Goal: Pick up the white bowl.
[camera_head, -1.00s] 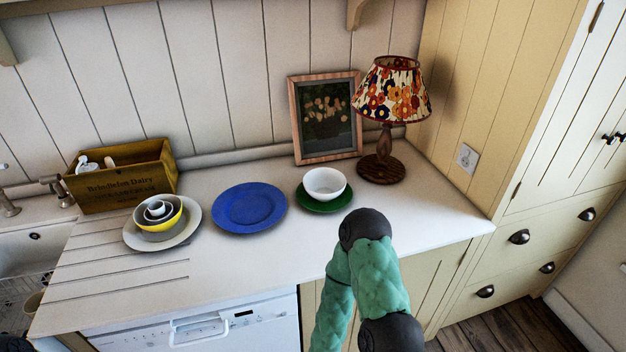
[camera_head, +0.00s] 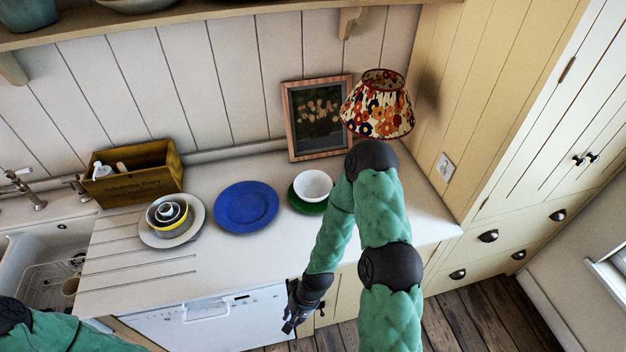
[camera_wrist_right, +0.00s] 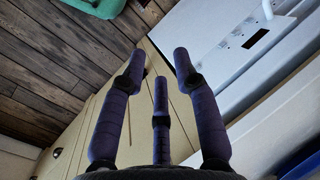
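The white bowl (camera_head: 313,185) sits upright on a green plate (camera_head: 298,203) on the white countertop, in the head view. My right forearm passes just right of it and hides part of the plate. My right gripper (camera_head: 291,326) hangs low in front of the counter, below the worktop edge, well apart from the bowl. In the right wrist view my right gripper (camera_wrist_right: 160,62) has its fingers spread and nothing between them. The bowl does not show there. My left arm enters at the lower left of the head view, and its gripper is out of sight.
A blue plate (camera_head: 246,207) lies left of the bowl. Farther left are stacked bowls (camera_head: 168,218) on a white plate and a wooden crate (camera_head: 132,181). A picture frame (camera_head: 318,118) and a lamp (camera_head: 378,108) stand behind. The counter front (camera_head: 256,265) is bare.

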